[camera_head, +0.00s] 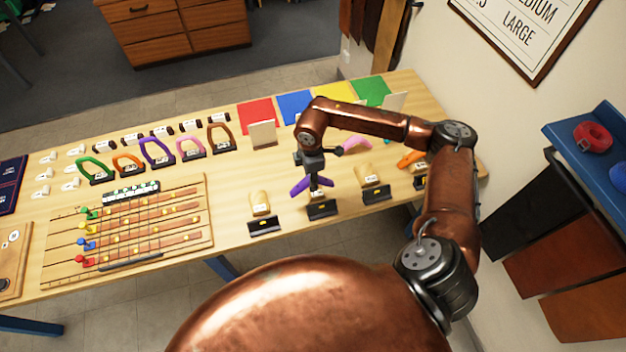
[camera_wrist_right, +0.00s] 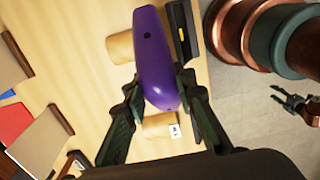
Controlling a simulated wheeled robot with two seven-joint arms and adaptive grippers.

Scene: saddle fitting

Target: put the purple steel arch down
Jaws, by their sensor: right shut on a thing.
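My right gripper (camera_head: 313,177) is over the right half of the table, pointing down. It is shut on a purple arch (camera_head: 300,188), whose two legs spread out below the fingers. In the right wrist view the purple arch (camera_wrist_right: 157,60) lies between the two dark fingers (camera_wrist_right: 155,105). The arch hangs close above a black label stand (camera_head: 322,209); I cannot tell whether it touches anything below. A second purple arch (camera_head: 155,151) stands in the row of arches at the left. A dark jointed part, perhaps my left gripper (camera_wrist_right: 293,103), shows small at the right edge of the wrist view.
A tan wooden block (camera_head: 260,203) stands left of the held arch, another tan block (camera_head: 369,173) to its right. A pink arch (camera_head: 355,144) and an orange arch (camera_head: 411,158) lie further right. Coloured squares and upright boards line the back. Bare table lies left of the tan block.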

